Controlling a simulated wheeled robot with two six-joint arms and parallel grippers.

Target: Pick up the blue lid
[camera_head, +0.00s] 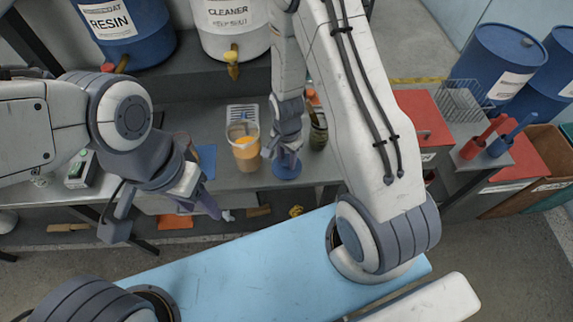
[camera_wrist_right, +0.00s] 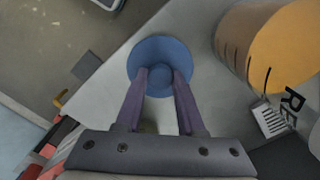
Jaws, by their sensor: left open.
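The blue lid (camera_head: 284,171) is a round disc lying on the grey workbench in the head view. In the right wrist view the lid (camera_wrist_right: 160,50) shows a small round knob at its middle. My right gripper (camera_head: 287,158) is right above the lid and partly covers it in the head view. Its two purple fingers (camera_wrist_right: 161,76) stand apart, one on each side of the knob, with narrow gaps visible. My left gripper (camera_head: 208,205) is to the left, in front of the bench edge, away from the lid; it is open and empty.
A measuring cup with orange contents (camera_head: 246,152) stands close left of the lid; it looms at upper right in the wrist view (camera_wrist_right: 285,45). A dark can with brushes (camera_head: 318,132) stands close right. Resin (camera_head: 125,30) and cleaner (camera_head: 232,28) drums sit behind.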

